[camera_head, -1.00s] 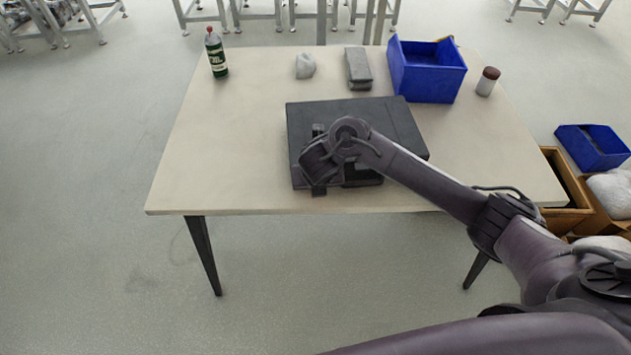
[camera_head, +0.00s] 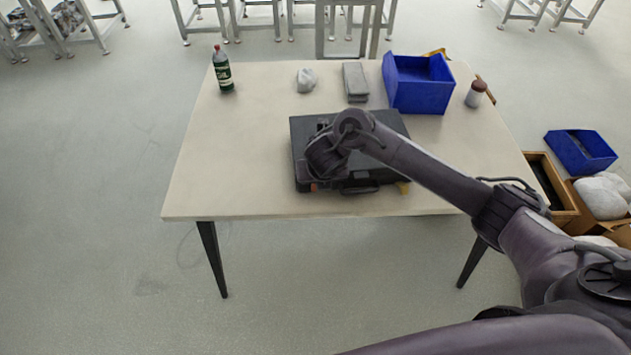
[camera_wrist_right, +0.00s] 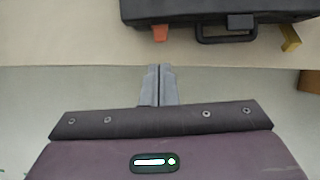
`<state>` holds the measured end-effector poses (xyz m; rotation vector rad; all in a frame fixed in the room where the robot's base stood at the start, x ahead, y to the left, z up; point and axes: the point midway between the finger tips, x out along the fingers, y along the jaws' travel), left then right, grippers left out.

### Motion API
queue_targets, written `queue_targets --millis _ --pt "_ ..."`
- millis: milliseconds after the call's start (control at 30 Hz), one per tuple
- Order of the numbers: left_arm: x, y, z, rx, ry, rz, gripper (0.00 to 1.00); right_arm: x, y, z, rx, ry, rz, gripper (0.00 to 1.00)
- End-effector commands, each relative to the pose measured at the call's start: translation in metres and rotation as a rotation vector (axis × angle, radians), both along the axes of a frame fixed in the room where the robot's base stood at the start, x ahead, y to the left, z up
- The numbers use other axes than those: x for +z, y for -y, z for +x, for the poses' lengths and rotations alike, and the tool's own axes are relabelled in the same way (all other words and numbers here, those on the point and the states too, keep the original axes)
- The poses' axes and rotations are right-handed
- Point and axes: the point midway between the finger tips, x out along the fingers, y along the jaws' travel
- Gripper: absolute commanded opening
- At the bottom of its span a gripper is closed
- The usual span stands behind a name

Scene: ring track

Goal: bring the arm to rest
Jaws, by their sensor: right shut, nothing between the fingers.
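My right arm (camera_head: 425,168) reaches in from the right in the head view, its wrist over the left part of a black case (camera_head: 375,180) on the table. The right gripper's fingers are hidden behind the wrist there. In the right wrist view the right gripper (camera_wrist_right: 160,68) is shut and empty, its fingertips close together just short of the table edge. The black case (camera_wrist_right: 215,8) lies beyond them, apart, with its handle, an orange latch and a yellow latch facing me. My left gripper is not in view.
The table (camera_head: 220,170) also holds a green bottle (camera_head: 223,72), a pale lump (camera_head: 306,80), a grey block (camera_head: 355,82), a blue bin (camera_head: 420,88) and a brown-capped jar (camera_head: 475,94). Boxes and another blue bin (camera_head: 582,150) stand right of the table.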

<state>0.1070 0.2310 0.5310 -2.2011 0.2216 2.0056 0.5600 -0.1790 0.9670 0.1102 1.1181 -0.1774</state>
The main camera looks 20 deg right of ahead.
Motion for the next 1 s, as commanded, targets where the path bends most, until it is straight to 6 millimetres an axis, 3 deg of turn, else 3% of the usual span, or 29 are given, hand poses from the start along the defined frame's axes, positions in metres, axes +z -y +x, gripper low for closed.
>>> queue_targets --millis 33,133,700,767,867,1000 --pt "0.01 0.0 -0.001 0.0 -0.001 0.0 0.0 0.01 0.002 0.001 -0.002 0.0 -0.001 0.0" --pt "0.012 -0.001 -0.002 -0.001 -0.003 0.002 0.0 0.014 0.004 0.002 -0.001 0.0 0.0 0.0" --pt "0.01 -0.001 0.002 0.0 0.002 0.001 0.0 0.008 0.003 0.001 -0.014 -0.006 0.012 0.0" --pt "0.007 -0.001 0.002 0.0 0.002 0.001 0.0 -0.005 -0.001 -0.002 -0.053 -0.022 0.052 0.0" --pt "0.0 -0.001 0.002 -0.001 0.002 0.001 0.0 -0.048 -0.013 -0.012 -0.216 -0.077 0.194 0.0" --pt "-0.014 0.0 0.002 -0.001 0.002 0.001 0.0 -0.146 -0.031 -0.039 -0.645 -0.195 0.487 0.0"
